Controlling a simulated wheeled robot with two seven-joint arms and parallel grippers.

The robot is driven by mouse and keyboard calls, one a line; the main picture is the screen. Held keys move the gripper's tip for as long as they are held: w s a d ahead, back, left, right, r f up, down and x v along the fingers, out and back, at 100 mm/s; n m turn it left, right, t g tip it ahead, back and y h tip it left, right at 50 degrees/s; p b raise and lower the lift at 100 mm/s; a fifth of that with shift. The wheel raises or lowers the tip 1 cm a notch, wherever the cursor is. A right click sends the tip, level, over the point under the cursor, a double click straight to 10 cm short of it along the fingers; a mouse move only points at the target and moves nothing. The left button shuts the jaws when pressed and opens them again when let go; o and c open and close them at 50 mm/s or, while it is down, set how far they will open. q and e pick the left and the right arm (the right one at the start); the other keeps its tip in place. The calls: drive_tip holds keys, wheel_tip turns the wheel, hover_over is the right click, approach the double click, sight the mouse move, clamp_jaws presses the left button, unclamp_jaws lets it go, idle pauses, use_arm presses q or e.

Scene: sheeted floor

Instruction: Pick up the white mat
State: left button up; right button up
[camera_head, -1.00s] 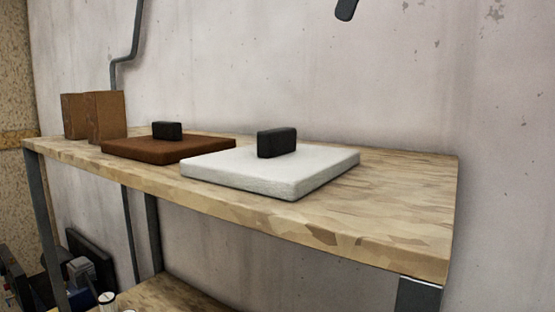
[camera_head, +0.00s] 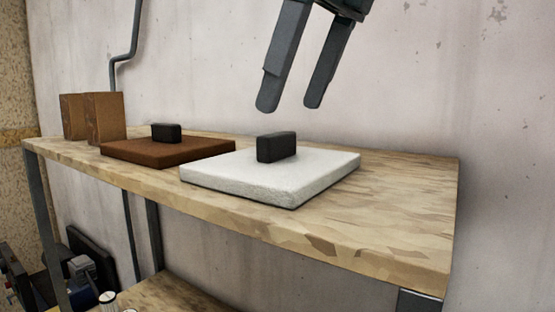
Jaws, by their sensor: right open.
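The white mat (camera_head: 240,180) is a thick flat square lying on the wooden shelf top, with a small black block (camera_head: 277,147) standing upright on it like a handle. My right gripper (camera_head: 291,106) hangs from the top of the view, above and slightly right of the black block. Its two dark fingers point down, are spread apart and hold nothing. They do not appear to touch the block or the mat. My left gripper is not in view.
A brown mat (camera_head: 160,153) with a similar black block (camera_head: 166,132) lies to the left of the white one. Brown boxes (camera_head: 104,115) stand at the shelf's far left end. The wooden shelf top (camera_head: 390,210) is bare on the right. A concrete wall rises behind.

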sight(279, 134)
drive_tip(key=shift+f, duration=0.15)
drive_tip(key=shift+w+a+f+p, duration=0.35)
drive_tip(key=shift+f+p, duration=0.25)
drive_tip(key=shift+p, duration=0.15)
drive_tip(key=p+x, duration=0.1)
drive_tip(key=x, duration=0.2)
drive_tip(key=shift+r, duration=0.1)
drive_tip(key=shift+w+a+f+p, duration=0.15)
drive_tip(key=shift+f+p, duration=0.15)
drive_tip(key=shift+f, duration=0.1)
drive_tip(key=c, duration=1.6)
